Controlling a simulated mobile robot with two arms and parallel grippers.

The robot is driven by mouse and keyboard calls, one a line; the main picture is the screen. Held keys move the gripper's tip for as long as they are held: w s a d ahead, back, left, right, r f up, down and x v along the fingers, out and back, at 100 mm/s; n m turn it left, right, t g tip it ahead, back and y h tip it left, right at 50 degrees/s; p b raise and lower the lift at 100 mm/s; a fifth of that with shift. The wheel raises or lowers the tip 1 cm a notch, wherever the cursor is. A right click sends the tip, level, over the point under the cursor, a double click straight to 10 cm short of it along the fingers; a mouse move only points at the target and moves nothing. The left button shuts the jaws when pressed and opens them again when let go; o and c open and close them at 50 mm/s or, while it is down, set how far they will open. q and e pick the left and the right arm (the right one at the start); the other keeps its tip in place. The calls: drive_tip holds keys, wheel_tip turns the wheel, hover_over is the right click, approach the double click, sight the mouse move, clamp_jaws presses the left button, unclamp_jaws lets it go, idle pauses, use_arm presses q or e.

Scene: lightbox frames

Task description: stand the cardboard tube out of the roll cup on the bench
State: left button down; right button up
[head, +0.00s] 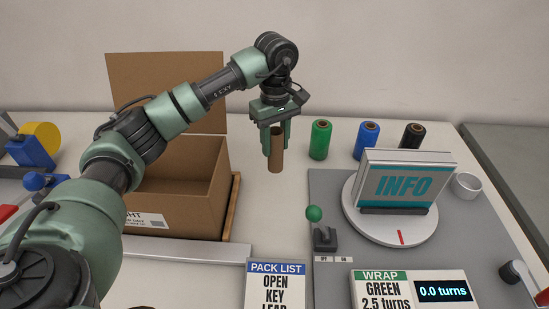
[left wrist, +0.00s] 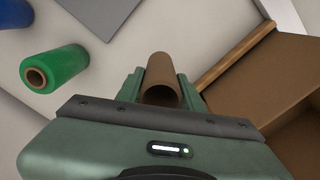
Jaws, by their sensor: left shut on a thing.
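My left gripper (head: 276,150) is shut on the brown cardboard tube (head: 275,163), which hangs upright between its fingers. The tube's lower end shows below the fingertips; I cannot tell whether it touches the bench (head: 263,205). In the left wrist view the hollow tube (left wrist: 160,66) sits between the two green fingers (left wrist: 162,88). A small white cup (head: 467,185), which looks like the roll cup, stands at the right of the grey mat and is apart from the tube. My right gripper is not in view.
An open cardboard box (head: 185,180) stands left of the tube. Green (head: 320,140), blue (head: 367,140) and black (head: 412,138) rolls stand behind to the right. A turntable (head: 390,232) holds an INFO box (head: 405,184). Bare bench lies between box and mat (head: 330,190).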

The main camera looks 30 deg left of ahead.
sight(275, 161)
use_arm(q)
wheel_tip(275, 161, down, 2)
drive_tip(key=shift+f, duration=0.15)
wheel_tip(275, 161, down, 4)
drive_tip(key=shift+r+p, duration=0.1)
drive_tip(key=shift+p, duration=0.35)
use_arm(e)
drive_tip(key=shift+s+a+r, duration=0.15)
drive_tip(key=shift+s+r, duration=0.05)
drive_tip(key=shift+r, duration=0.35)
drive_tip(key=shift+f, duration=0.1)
use_arm(q)
drive_tip(key=c, duration=0.9)
unclamp_jaws()
